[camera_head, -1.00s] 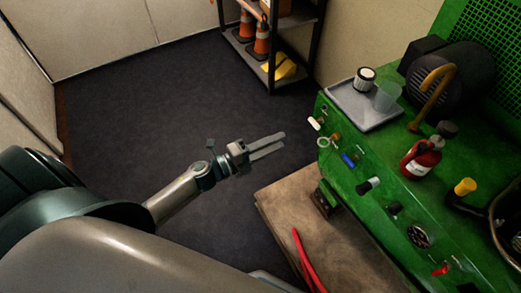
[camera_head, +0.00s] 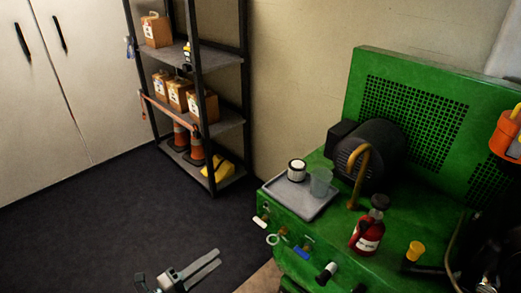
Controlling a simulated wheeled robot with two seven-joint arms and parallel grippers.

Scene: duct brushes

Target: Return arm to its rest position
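My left gripper (camera_head: 205,268) shows at the bottom edge of the head view, over the dark floor. Nothing shows between the fingers. It is apart from the green machine (camera_head: 290,212) to its right. The rest of my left arm is below the frame. My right gripper is not in view.
A grey tray (camera_head: 290,202) on the green machine holds a white-and-black cylinder (camera_head: 297,170) and a clear cup (camera_head: 320,183). A red bottle (camera_head: 368,232) stands nearby. A shelf rack (camera_head: 222,122) with boxes and cones stands behind. The dark floor (camera_head: 90,220) at left is clear.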

